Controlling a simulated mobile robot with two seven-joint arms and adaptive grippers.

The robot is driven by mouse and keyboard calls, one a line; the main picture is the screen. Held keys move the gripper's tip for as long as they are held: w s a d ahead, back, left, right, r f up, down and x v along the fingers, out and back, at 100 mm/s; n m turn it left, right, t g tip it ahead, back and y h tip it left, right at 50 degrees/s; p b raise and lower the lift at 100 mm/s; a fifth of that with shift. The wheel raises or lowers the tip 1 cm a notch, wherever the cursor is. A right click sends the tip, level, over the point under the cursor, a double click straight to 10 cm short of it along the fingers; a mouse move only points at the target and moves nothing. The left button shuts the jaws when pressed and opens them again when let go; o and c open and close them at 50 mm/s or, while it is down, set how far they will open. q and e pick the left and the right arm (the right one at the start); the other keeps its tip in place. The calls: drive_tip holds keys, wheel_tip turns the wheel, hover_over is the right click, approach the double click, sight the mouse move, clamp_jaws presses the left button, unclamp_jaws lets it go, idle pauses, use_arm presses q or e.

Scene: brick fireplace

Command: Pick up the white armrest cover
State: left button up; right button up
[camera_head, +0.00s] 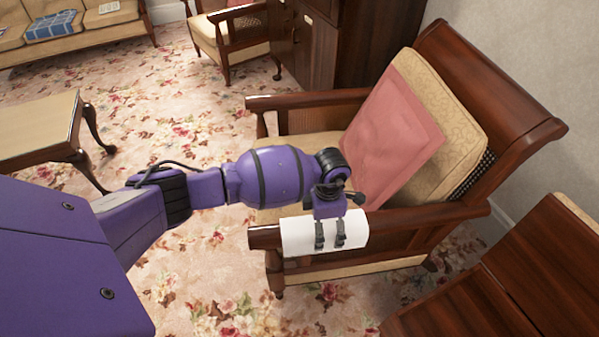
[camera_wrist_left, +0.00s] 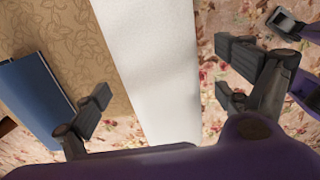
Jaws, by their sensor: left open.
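The white armrest cover (camera_head: 296,236) is draped over the near wooden armrest of the armchair. My left gripper (camera_head: 330,238) is right over the cover in the head view, pointing down, with its fingers in front of the white cloth. In the left wrist view the cover (camera_wrist_left: 152,65) runs as a white band between the two spread fingers of my left gripper (camera_wrist_left: 170,84). Both fingers appear apart from the band, and the gripper is open and empty. Whether the fingers reach below the armrest top cannot be told.
The armchair (camera_head: 535,130) has a pink cushion (camera_head: 395,125) against its backrest. A blue object (camera_wrist_left: 38,98) lies beside the cover in the wrist view. A wooden piece of furniture (camera_head: 500,290) stands at lower right. A low table (camera_head: 35,125) stands left; floral carpet is open between.

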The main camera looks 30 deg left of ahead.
use_arm(q)
drive_tip(key=shift+w+f, duration=0.15)
drive_tip(key=shift+f, duration=0.1)
drive_tip(key=shift+d+r, duration=0.1)
drive_tip(key=c, duration=1.3)
